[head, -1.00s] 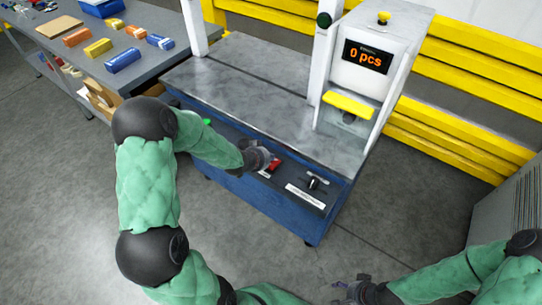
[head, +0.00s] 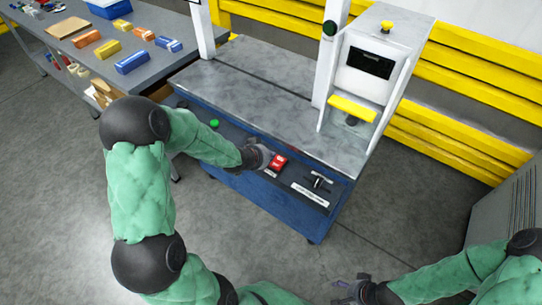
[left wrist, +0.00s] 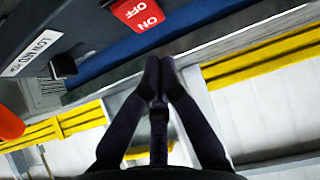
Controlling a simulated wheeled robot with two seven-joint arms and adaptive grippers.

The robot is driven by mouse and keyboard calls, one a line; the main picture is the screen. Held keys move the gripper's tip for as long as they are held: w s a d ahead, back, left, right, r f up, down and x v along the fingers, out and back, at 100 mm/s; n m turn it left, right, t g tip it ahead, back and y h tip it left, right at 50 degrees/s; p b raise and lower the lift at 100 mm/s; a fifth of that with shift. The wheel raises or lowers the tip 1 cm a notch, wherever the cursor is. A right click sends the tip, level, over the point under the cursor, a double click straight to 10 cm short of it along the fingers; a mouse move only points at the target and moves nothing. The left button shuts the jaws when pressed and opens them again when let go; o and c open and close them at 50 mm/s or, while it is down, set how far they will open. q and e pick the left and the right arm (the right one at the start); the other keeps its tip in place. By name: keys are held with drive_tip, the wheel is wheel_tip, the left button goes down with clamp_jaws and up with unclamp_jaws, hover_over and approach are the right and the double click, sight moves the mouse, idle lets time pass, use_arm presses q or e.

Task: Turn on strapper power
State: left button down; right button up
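The strapper is a blue cabinet (head: 250,185) with a grey top. On its front panel sits a red rocker switch (head: 277,165); in the left wrist view the switch (left wrist: 138,13) reads OFF and ON. The display (head: 371,62) on the white column is dark. My left gripper (head: 266,157) is just left of the switch, a small gap apart. In the left wrist view its fingers (left wrist: 159,75) meet at the tips, shut and empty. My right gripper (head: 350,288) is low in the head view, fingers apart, empty, away from the machine.
A black knob (head: 318,182) with a white label (head: 310,194) is right of the switch, and a green button (head: 214,124) is left. A yellow flap (head: 353,108) and yellow button (head: 387,26) are on the column. A grey table (head: 150,75) with boxes stands left.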

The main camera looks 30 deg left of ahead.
use_arm(q)
drive_tip(key=p+v, duration=0.2)
drive_tip(key=v, duration=0.4)
drive_tip(key=shift+s, duration=0.45)
use_arm(e)
drive_tip(key=shift+w+r, duration=0.25)
drive_tip(key=shift+r, duration=0.95)
